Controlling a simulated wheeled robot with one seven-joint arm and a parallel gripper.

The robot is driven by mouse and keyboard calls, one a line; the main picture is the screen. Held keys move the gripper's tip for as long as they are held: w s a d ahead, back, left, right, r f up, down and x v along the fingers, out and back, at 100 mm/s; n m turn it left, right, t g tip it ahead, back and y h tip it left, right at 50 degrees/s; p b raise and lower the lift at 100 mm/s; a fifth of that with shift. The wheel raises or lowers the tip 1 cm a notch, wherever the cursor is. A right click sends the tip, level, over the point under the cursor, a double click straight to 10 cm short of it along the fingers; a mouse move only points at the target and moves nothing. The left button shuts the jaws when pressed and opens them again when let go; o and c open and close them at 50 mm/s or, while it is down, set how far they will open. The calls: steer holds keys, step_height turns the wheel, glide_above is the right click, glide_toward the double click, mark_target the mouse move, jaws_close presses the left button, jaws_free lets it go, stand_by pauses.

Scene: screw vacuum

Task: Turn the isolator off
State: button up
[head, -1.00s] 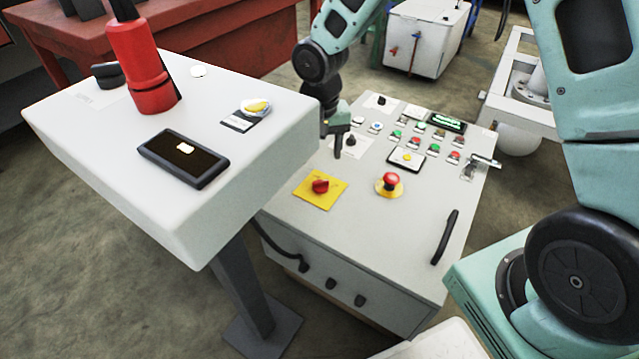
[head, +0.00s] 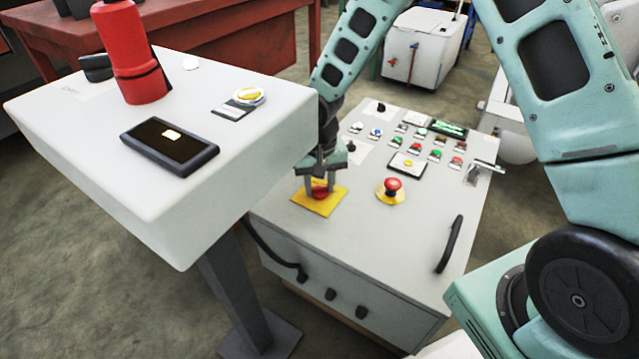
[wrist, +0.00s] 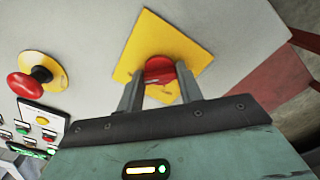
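The isolator is a red rotary knob (head: 319,191) on a yellow square plate (head: 326,205), on the sloping grey panel of the control cabinet. It also shows in the wrist view, with the red knob (wrist: 158,69) in front of the fingertips and the yellow plate (wrist: 150,32) behind it. My gripper (head: 319,186) is over the knob. In the wrist view its two fingers (wrist: 160,82) are apart, one on each side of the knob. I cannot tell whether they touch it. The knob's lower part is hidden by the fingers.
A red mushroom button (head: 393,186) on a yellow ring sits right of the isolator. Several small buttons and switches lie behind it. A black handle (head: 450,244) is at the panel's right. A white console (head: 110,160) with a red post stands close on the left.

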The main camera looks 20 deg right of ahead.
steer(key=shift+c, duration=1.4)
steer(key=shift+r+p, duration=0.1)
steer(key=shift+p, duration=0.25)
steer(key=shift+r+n+p, duration=0.15)
steer(key=shift+n+p, duration=0.8)
steer(key=shift+n, duration=0.15)
steer(key=n+p, duration=0.5)
steer(key=n, duration=0.1)
steer(key=shift+p, duration=0.4)
steer(key=n+p, duration=0.4)
steer(key=n, duration=0.1)
steer(key=shift+n, duration=0.3)
steer(key=shift+n+p, duration=1.25)
steer(key=shift+n, duration=0.85)
steer(key=shift+f, duration=0.2)
